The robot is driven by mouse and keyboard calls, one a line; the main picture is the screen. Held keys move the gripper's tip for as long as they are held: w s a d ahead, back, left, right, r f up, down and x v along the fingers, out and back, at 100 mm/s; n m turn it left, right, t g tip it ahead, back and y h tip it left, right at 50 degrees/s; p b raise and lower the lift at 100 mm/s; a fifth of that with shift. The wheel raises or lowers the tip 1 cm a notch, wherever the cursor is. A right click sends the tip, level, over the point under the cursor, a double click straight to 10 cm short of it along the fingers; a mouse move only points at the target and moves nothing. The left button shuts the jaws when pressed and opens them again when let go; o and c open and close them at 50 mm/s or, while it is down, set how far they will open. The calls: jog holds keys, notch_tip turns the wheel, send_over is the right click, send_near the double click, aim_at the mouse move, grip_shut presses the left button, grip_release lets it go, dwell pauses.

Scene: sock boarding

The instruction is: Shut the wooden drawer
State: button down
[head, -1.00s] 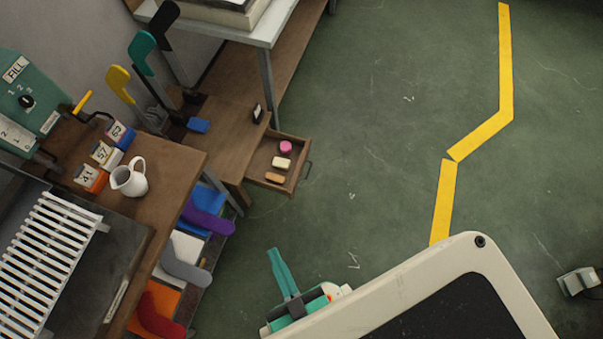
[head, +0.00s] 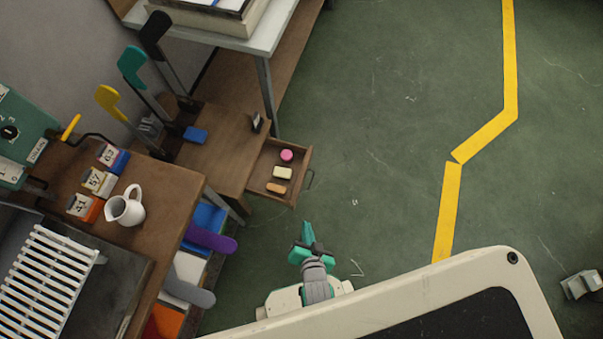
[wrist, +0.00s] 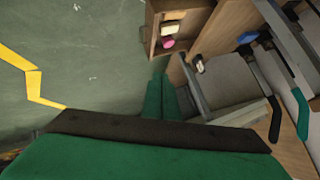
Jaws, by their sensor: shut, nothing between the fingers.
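The wooden drawer (head: 295,188) is pulled out from the right side of a small wooden cabinet (head: 222,145). It holds a pink round item (head: 286,155), a cream block (head: 283,172) and an orange-tan block (head: 276,188). A dark handle (head: 310,179) is on its outer front. My gripper (head: 307,228) is shut and empty, below the drawer in the head view and apart from it. In the wrist view my green fingers (wrist: 162,95) lie together, and the drawer (wrist: 151,30) shows beyond their tips.
A wooden bench (head: 165,185) with a white jug (head: 125,207) stands at left, with coloured sock boards below its edge. A grey table leg (head: 268,98) rises beside the drawer.

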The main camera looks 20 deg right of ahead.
jog(key=w+d+f+m+g+y, duration=0.2)
jog(key=w+d+f+m+g, duration=0.2)
jog(key=w+f+m, duration=0.35)
jog(key=w+d+f+m+g+y, duration=0.2)
jog(key=w+d+f+m+g, duration=0.3)
jog(key=f+m, duration=0.35)
jog(key=w+a+f, duration=0.4)
jog(key=a+f, duration=0.1)
jog(key=f, duration=0.3)
jog(key=shift+w+a+f+t, duration=0.35)
jog(key=shift+a+t, duration=0.05)
